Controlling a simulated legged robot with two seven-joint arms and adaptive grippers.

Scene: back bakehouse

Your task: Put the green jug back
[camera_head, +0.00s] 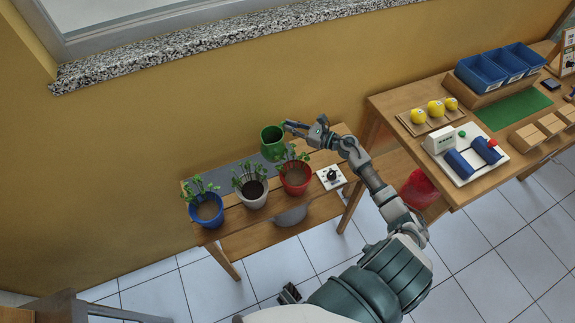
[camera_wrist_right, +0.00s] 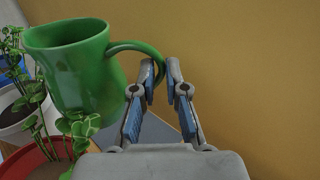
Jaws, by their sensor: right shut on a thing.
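The green jug (camera_head: 272,143) is upright at the back of the small wooden table, by the wall. In the right wrist view the jug (camera_wrist_right: 75,70) fills the upper left, with its handle reaching right between my fingers. My right gripper (camera_head: 290,127) is shut on the handle; the wrist view shows its fingertips (camera_wrist_right: 160,75) around it. A grey mat (camera_head: 232,172) lies along the back of the table, below the jug. I cannot tell whether the jug touches it.
Potted plants in a blue pot (camera_head: 207,212), a white pot (camera_head: 253,194) and a red pot (camera_head: 296,180) stand in front of the jug. A small white plate with a dark knob (camera_head: 332,177) lies right of them. A larger workbench (camera_head: 470,130) stands at right.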

